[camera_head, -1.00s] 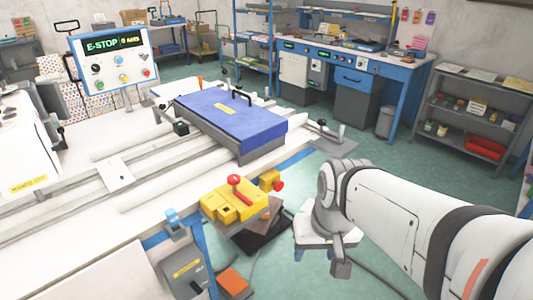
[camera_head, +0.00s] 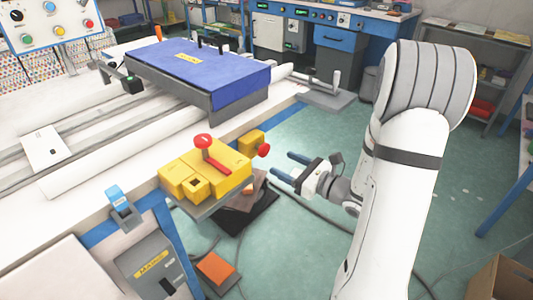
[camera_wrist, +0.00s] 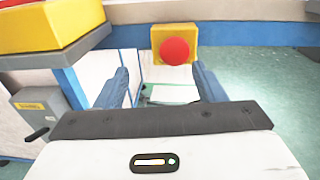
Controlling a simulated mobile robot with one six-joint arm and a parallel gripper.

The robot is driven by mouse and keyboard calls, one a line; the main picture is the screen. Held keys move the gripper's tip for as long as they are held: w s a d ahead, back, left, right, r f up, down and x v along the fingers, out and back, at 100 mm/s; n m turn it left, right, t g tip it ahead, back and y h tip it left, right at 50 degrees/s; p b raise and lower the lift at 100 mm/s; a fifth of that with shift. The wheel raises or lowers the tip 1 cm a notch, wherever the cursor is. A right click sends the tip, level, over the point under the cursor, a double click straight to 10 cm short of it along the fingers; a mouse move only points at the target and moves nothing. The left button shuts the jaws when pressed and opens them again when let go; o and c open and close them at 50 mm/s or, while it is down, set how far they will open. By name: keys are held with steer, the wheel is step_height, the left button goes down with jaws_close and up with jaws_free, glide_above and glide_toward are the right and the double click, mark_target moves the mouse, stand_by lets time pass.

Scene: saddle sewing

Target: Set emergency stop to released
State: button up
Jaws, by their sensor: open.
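The emergency stop is a red mushroom button (camera_head: 263,149) on a small yellow box (camera_head: 250,142) at the table's front edge. In the wrist view the red button (camera_wrist: 175,51) faces me on its yellow box (camera_wrist: 158,34), above the gap between my fingers. My gripper (camera_head: 284,168) is open and empty, its two blue fingers pointing left toward the button, just right of it and apart from it. The fingers also show in the wrist view (camera_wrist: 158,85). I cannot tell whether the button is pressed in.
A larger yellow box with a red-knobbed lever (camera_head: 208,150) stands close left of the button. A blue block (camera_head: 197,75) lies on the machine bed behind. An orange pedal (camera_head: 216,268) is on the floor. The floor right of the table is mostly free.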

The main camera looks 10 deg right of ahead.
mark_target(267, 150)
steer(key=shift+m+t+h, duration=0.3)
steer(key=shift+m+t, duration=0.1)
steer(key=shift+m, duration=0.1)
steer(key=x, duration=0.2)
steer(key=d+x, duration=0.1)
steer(key=x, duration=0.2)
steer(key=w+x, duration=0.1)
steer(key=x, duration=0.1)
steer(key=shift+w+a+f+b, duration=0.1)
steer(key=shift+w+f+b, duration=0.2)
